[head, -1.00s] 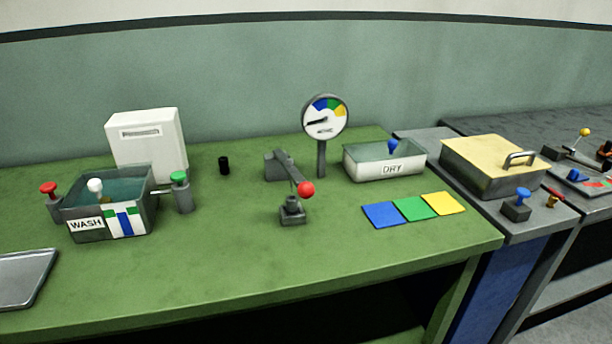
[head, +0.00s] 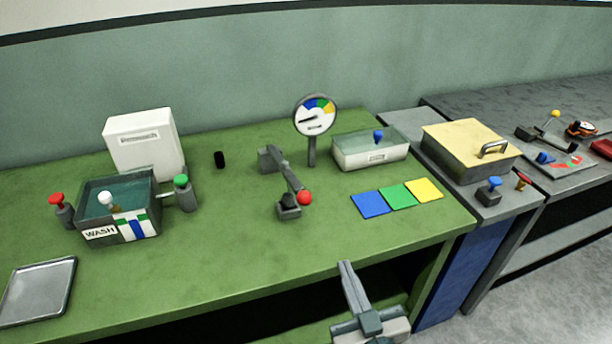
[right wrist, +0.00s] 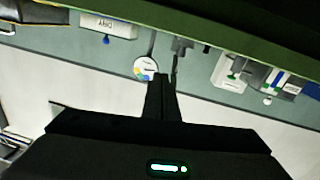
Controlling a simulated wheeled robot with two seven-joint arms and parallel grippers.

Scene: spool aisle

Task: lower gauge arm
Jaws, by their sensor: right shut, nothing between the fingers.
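The gauge arm (head: 287,172) is a dark grey lever with a red ball (head: 304,198) at its near end. It slopes from a grey pivot block at the back towards a small grey block (head: 289,208) on the green table. The round gauge dial (head: 316,116) with blue, green and yellow sectors stands behind it, and also shows upside down in the right wrist view (right wrist: 146,68). My right gripper (head: 345,266) is shut and empty, in front of the table's front edge, well apart from the red ball. My left gripper is not in view.
A wash basin (head: 150,222) stands at the left with red and green knobs, and a metal tray (head: 68,290) lies nearer. A dry tray (head: 360,159) and coloured squares (head: 398,195) are at the right. Table space in front of the lever is clear.

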